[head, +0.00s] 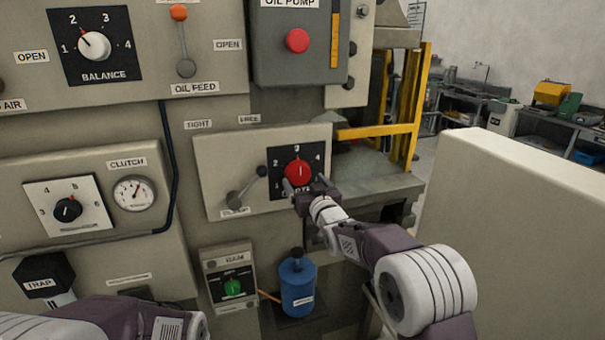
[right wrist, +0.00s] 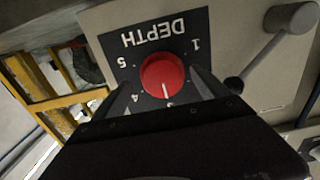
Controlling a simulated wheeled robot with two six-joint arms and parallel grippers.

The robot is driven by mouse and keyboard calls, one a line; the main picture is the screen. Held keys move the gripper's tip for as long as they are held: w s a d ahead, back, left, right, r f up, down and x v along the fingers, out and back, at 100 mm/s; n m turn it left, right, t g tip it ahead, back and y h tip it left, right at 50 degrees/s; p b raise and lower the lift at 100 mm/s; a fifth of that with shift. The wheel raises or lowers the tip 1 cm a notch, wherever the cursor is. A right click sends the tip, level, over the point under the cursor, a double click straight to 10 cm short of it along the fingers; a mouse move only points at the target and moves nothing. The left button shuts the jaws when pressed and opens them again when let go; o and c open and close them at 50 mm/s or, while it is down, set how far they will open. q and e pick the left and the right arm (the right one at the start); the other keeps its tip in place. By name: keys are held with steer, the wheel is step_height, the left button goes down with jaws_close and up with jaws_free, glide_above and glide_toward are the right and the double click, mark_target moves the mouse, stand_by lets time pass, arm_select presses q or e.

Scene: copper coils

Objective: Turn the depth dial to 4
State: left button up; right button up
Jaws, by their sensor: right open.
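The red depth dial (head: 298,172) sits on a black plate on a beige panel. It also shows upside down in the right wrist view (right wrist: 162,74). Its white pointer mark points to about 3, at the top in the head view. The 4 is on the right of the plate there. My right gripper (head: 305,184) is open, with its fingers on either side of the dial. In the right wrist view (right wrist: 162,95) a gap shows between the fingers and the knob's sides; contact is unclear. Only a link of my left arm shows.
A grey clamp lever (head: 244,188) is just left of the depth plate. A blue container (head: 297,288) and a small panel with a green knob (head: 232,287) are below. A yellow rail (head: 378,131) and a beige block (head: 510,230) are on the right.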

steer(key=shift+w+a+r, duration=0.1)
steer(key=shift+w+a, duration=0.2)
steer(key=shift+w, duration=0.35)
steer(key=shift+w+a+r, duration=0.1)
steer(key=shift+w+a, duration=0.05)
steer(key=shift+a, duration=0.1)
steer(key=shift+w+d, duration=0.1)
steer(key=shift+c, duration=1.4)
steer(key=c, duration=1.1)
arm_select(q)
steer(key=shift+s+a+r, duration=0.1)
steer(key=shift+s+r, duration=0.05)
steer(key=shift+r, duration=0.25)
steer(key=shift+f, duration=0.1)
arm_select(e)
steer(key=shift+m, duration=0.3)
